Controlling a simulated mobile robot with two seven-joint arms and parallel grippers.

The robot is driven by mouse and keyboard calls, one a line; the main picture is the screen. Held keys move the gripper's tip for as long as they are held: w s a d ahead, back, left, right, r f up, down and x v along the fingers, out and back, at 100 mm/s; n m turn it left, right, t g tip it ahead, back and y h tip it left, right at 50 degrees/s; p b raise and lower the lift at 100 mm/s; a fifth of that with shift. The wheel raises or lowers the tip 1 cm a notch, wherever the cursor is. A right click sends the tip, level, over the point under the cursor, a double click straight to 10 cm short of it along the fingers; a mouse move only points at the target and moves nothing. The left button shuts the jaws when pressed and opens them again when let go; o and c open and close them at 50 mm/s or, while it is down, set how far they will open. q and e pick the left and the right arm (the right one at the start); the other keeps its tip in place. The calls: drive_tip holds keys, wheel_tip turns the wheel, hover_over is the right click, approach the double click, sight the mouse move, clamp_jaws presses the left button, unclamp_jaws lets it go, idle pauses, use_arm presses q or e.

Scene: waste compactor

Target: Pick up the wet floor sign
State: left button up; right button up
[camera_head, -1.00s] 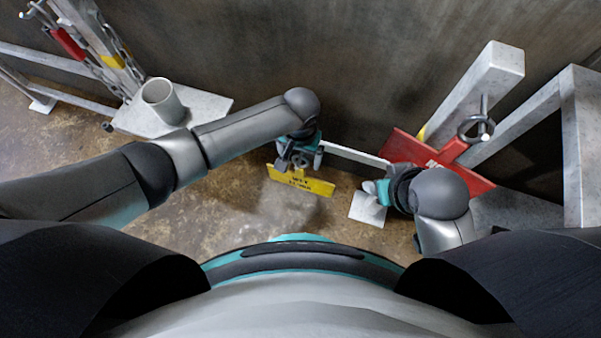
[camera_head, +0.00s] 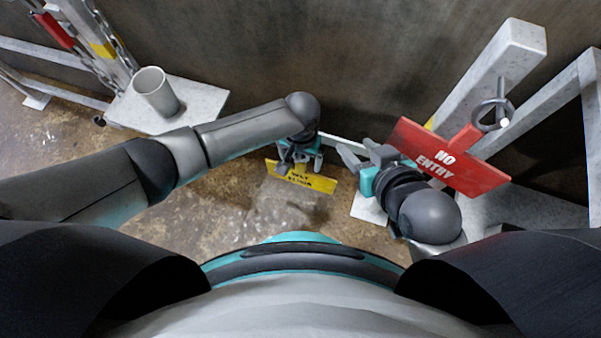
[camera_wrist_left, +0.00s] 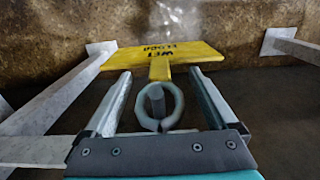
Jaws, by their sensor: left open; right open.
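The yellow wet floor sign (camera_head: 302,177) is below my left gripper in the head view. In the left wrist view the wet floor sign (camera_wrist_left: 152,60) lies ahead of the fingers, with a narrow yellow stem and a grey ring (camera_wrist_left: 158,106) towards the gripper. My left gripper (camera_head: 298,160) is open. In the left wrist view its fingers (camera_wrist_left: 158,95) stand on either side of the stem and ring; I cannot tell whether they touch. My right gripper (camera_head: 358,158) is open and empty, right of the sign and beside a red sign.
A grey cup (camera_head: 155,92) stands on a pale plate (camera_head: 200,103) at the left. A dark wall is behind. Open floor (camera_head: 235,215) lies in front.

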use_arm(q)
drive_tip(key=shift+c, duration=0.3)
clamp_jaws()
idle(0.6)
